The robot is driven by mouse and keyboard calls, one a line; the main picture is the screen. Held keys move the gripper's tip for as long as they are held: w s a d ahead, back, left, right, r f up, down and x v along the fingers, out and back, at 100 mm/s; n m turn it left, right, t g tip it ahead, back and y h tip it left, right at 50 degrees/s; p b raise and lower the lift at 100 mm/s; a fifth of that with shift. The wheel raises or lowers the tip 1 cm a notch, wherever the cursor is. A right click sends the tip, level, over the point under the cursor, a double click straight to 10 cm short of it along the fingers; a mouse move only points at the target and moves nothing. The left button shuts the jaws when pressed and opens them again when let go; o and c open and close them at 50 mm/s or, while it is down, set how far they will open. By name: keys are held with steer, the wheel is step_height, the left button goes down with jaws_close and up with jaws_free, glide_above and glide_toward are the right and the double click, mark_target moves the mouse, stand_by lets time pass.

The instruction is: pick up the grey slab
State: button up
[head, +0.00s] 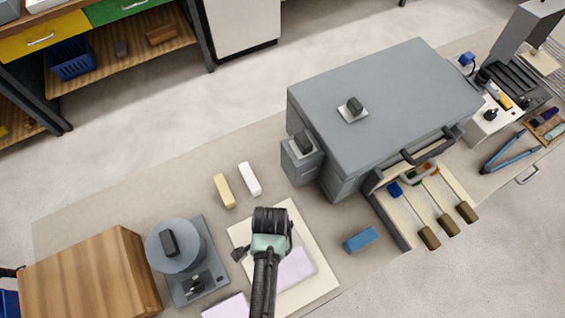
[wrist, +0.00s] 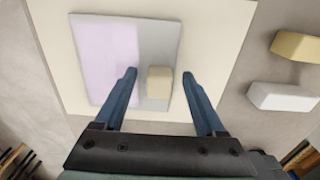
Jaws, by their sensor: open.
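In the wrist view a flat grey slab (wrist: 160,40) lies on a cream board (wrist: 218,30). Its left part looks lavender (wrist: 100,50); I cannot tell whether that is a second piece. A small beige block (wrist: 159,84) stands on the grey part. My gripper (wrist: 159,75) is open, with one finger on each side of the beige block and no visible contact. In the head view my gripper (head: 270,243) is above the cream board (head: 312,228). It hides the beige block and the grey part there; a lavender area (head: 296,270) shows beside my arm.
A yellow bar (head: 224,191) and a white bar (head: 250,179) lie behind the board. A blue block (head: 360,240) lies to its right, near the large grey box (head: 390,95). A grey device (head: 180,245) and a wooden box (head: 85,275) stand to the left.

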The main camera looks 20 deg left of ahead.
jaws_close()
stand_by(0.4)
stand_by(0.4)
